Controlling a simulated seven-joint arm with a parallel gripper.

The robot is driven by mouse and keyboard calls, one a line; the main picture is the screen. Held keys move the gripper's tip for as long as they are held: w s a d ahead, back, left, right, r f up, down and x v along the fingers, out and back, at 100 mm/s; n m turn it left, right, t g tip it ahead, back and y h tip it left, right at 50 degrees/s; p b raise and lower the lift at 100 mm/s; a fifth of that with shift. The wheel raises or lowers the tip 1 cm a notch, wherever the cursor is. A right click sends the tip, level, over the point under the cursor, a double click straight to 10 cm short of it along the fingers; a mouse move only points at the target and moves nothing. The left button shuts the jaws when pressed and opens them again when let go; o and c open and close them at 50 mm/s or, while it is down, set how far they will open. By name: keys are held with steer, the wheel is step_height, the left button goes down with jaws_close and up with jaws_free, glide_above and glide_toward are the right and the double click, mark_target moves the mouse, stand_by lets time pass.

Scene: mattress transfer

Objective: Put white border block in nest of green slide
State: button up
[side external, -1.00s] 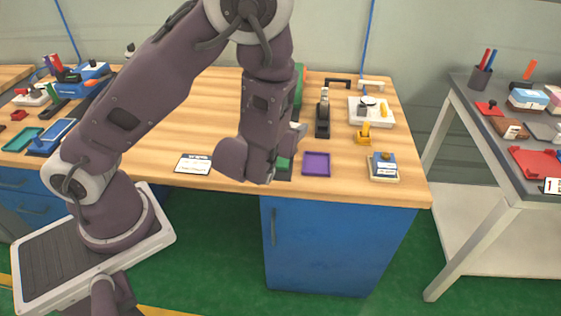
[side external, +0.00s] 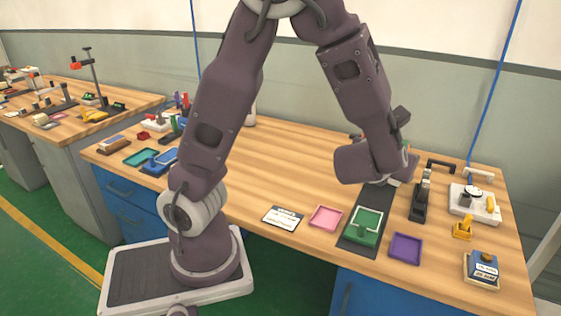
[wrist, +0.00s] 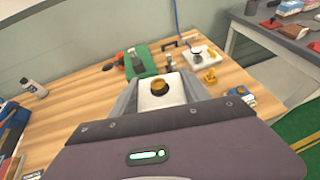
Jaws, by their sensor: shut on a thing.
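The green slide shows in the side view as a green tray (side external: 366,222) with a pale outline, at the front of a dark base strip (side external: 372,202). My gripper (side external: 394,182) is behind this tray, over the rear of the strip. In the wrist view my gripper (wrist: 160,85) is shut on a white block with an amber knob, which I take as the white border block (wrist: 152,101). Its underside is hidden, so I cannot tell whether it touches anything. A green panel (wrist: 141,64) shows beyond it in the wrist view.
A pink tray (side external: 325,218) and a purple tray (side external: 405,248) flank the green tray. A black clamp (side external: 420,198), a white plate with a dial (side external: 473,203) and a yellow piece (side external: 463,228) stand on the right. The table's middle left is mostly clear.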

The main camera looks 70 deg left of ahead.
steer(key=w+a+f+n+g+y, duration=0.1)
steer(key=w+a+n+g+y, duration=0.3)
steer(key=a, duration=0.7)
steer(key=n+g+y, duration=0.1)
steer(key=n+g, duration=0.1)
steer(key=n, duration=0.1)
glide_above(308, 165)
step_height(308, 165, down, 27)
steer(key=shift+a+r, duration=0.15)
steer(key=shift+r, duration=0.05)
steer(key=shift+f, duration=0.1)
steer(key=o, duration=1.4)
steer(key=shift+o, duration=0.2)
